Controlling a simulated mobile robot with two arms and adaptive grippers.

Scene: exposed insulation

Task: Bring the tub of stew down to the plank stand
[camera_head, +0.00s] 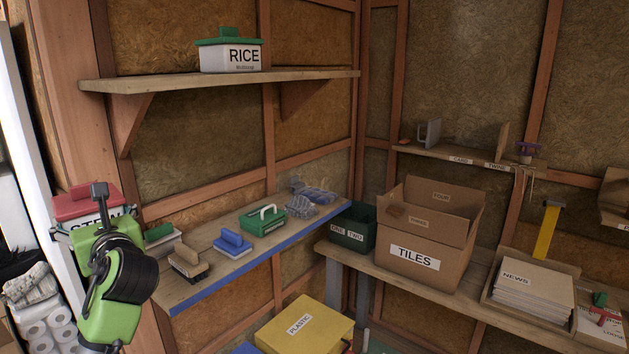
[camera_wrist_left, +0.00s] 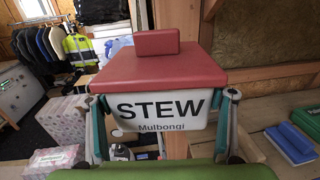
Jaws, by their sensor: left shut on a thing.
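The tub of stew is white with a red lid and a STEW label. It shows at the left edge of the head view (camera_head: 75,204) and large in the left wrist view (camera_wrist_left: 160,109). My left gripper (camera_wrist_left: 163,118) is shut on it, with a finger on each side; in the head view the gripper's wrist partly hides the tub. The tub looks level and is left of the blue-edged plank shelf (camera_head: 203,238). I cannot tell which surface is the plank stand. My right gripper is not in view.
The blue-edged shelf carries brushes, a green box (camera_head: 263,219) and wrapped items. A rice tub (camera_head: 230,56) stands on the upper shelf (camera_head: 150,83). A yellow PLASTIC box (camera_head: 305,325) is low in front. A TILES carton (camera_head: 425,250) sits on the right bench. Toilet rolls (camera_head: 50,330) are below left.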

